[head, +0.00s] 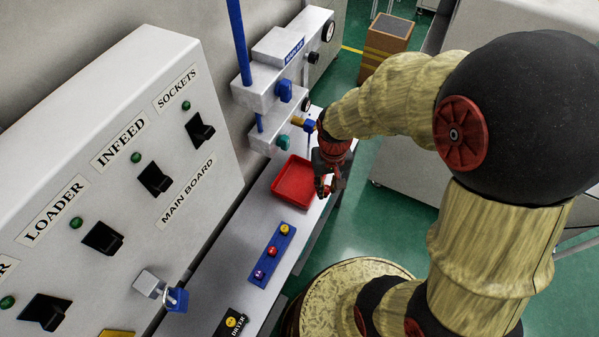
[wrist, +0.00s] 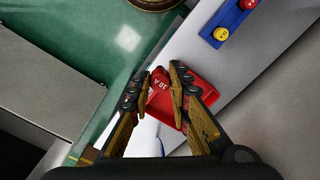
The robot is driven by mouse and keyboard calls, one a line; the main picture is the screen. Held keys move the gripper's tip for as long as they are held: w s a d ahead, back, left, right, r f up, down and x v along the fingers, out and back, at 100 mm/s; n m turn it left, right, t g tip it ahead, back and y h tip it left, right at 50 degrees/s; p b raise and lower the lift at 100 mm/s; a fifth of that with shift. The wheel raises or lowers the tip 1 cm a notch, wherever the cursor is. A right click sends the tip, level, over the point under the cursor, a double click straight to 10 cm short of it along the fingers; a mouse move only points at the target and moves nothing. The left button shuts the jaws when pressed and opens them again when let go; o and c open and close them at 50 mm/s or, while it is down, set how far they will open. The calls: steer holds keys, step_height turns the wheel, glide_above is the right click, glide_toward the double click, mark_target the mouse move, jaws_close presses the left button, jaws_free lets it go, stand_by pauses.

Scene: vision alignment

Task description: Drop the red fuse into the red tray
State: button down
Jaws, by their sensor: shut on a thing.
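The red fuse, marked "10 A" (wrist: 165,98), is between the fingers of my gripper (wrist: 168,72) in the wrist view. My gripper is shut on it. The red tray (head: 294,182) lies on the narrow grey table, a shallow square with raised walls. In the head view my gripper (head: 327,184) hangs just right of the tray, near the table's edge; the fuse cannot be made out there. In the wrist view, red behind the right finger looks like part of the tray (wrist: 208,92), mostly hidden by the fuse and finger.
A grey fixture with blue posts and valves (head: 270,90) stands behind the tray. A large switch panel (head: 120,150) fills the left.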

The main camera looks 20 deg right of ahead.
steer(key=w+f+b, duration=0.1)
steer(key=w+f, duration=0.3)
steer(key=w, duration=0.3)
steer(key=b, duration=0.1)
glide_above(307, 187)
step_height(307, 187, down, 5)
steer(key=shift+a+f+b, duration=0.1)
steer(key=shift+f+b, duration=0.4)
steer(key=shift+f, duration=1.15)
steer(key=shift+f, duration=0.4)
steer(key=shift+f+b, duration=0.25)
steer(key=shift+b, duration=0.05)
steer(key=c, duration=1.7)
jaws_free()
steer(key=shift+o, duration=0.2)
